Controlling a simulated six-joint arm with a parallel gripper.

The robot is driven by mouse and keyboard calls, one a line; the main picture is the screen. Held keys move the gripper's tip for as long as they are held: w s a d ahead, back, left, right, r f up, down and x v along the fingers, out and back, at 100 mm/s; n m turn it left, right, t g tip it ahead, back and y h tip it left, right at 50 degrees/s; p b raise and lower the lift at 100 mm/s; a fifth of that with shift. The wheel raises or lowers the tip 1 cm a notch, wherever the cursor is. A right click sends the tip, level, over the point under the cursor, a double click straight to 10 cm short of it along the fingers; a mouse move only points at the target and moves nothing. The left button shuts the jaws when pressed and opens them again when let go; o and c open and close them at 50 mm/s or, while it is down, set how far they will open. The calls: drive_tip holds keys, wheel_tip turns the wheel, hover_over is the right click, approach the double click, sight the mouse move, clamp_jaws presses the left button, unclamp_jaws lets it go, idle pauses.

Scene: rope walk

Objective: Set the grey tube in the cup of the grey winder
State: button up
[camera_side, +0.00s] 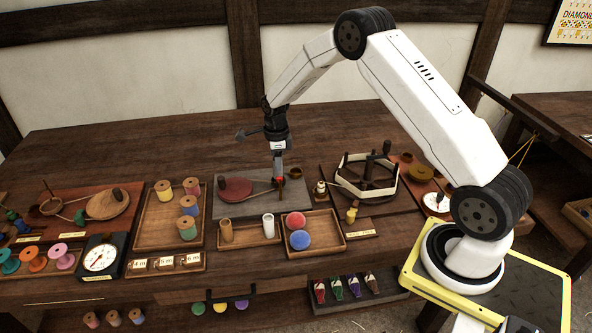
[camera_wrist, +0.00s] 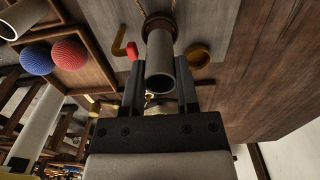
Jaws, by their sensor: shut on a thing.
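My gripper (camera_side: 279,174) is over the right part of the grey winder (camera_side: 304,196), a grey board with a dark red wheel and a cord. In the wrist view the gripper (camera_wrist: 160,95) is shut on the grey tube (camera_wrist: 160,78), whose open end faces the camera. The tube's far end meets the brown ring of the cup (camera_wrist: 159,22); I cannot tell whether it is inside the cup or just above it. In the side view the fingers mostly hide tube and cup. A red piece (camera_wrist: 132,52) and a brass ring (camera_wrist: 199,52) lie close by.
In front, a tray holds a tan tube (camera_side: 226,231) and a pale tube (camera_side: 268,226). Another tray holds a red ball (camera_side: 296,220) and a blue ball (camera_side: 300,240). A tray of spools (camera_side: 187,206) stands left, a hexagonal reel (camera_side: 366,176) right. The table behind is clear.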

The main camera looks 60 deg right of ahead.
drive_tip(key=shift+f, duration=1)
idle(0.5)
drive_tip(key=o, duration=1.3)
drive_tip(key=shift+r, duration=0.1)
drive_tip(key=shift+r, duration=3.9)
